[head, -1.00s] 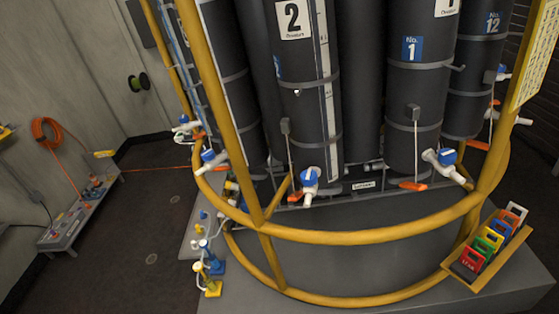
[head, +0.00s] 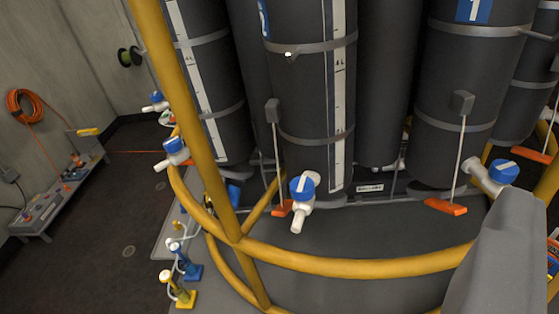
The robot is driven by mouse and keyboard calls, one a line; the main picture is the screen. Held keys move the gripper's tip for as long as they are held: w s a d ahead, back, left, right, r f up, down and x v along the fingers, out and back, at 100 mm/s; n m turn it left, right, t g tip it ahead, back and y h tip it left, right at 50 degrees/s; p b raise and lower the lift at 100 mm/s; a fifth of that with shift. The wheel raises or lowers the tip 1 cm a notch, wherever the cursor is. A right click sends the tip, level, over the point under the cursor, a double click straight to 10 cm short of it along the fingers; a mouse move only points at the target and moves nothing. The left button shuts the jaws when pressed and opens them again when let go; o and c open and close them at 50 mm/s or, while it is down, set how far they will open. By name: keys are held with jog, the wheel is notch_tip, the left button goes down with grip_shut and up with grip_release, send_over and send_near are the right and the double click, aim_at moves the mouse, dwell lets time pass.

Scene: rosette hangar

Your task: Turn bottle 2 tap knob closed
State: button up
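Bottle 2 (head: 300,90) is the tall black cylinder left of centre; its number plates are mostly cut off by the top edge. Its tap (head: 298,220) is white, at the foot of the bottle, with the spout pointing down toward the yellow rail. The blue tap knob (head: 303,188) has a pale bar across it, set at a slant. Nothing touches the knob. The gripper's fingers are not visible. A grey part, probably of my own arm, shows at the lower right, well right of this tap.
A yellow tubular rail (head: 350,266) curves in front of the bottles, with a yellow post (head: 190,100) at left. Another blue-knobbed tap (head: 502,172) is at right beneath bottle 1 (head: 470,90). Open floor (head: 90,255) lies at left.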

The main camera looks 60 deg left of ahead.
jog(key=w+a+f+n+y+b, duration=0.1)
jog(key=w+a+f, duration=0.1)
jog(key=a+f, duration=0.5)
jog(key=w+a+f+y+b, duration=0.1)
jog(key=w+a+f, duration=0.2)
jog(key=a+f, duration=0.4)
jog(key=n+y+b, duration=0.1)
jog(key=n+y, duration=0.1)
send_near(308, 179)
jog(key=shift+t, duration=0.3)
jog(key=shift+a+f+b+x, duration=0.1)
jog(key=shift+f+b+x, duration=0.2)
jog(key=shift+x, duration=1.4)
jog(key=shift+a+f+b+x, duration=0.2)
jog(key=shift+f+x, duration=0.1)
jog(key=shift+x, duration=1.45)
jog(key=shift+a+f+b+x, duration=0.1)
jog(key=shift+f+b+x, duration=0.2)
jog(key=shift+x, duration=1.4)
jog(key=shift+s, duration=0.1)
jog(key=c, duration=1)
jog(key=shift+o, duration=0.2)
jog(key=shift+d, duration=0.5)
jog(key=shift+a+r+p, duration=0.3)
jog(key=shift+a+p, duration=0.05)
jog(key=shift+p, duration=0.15)
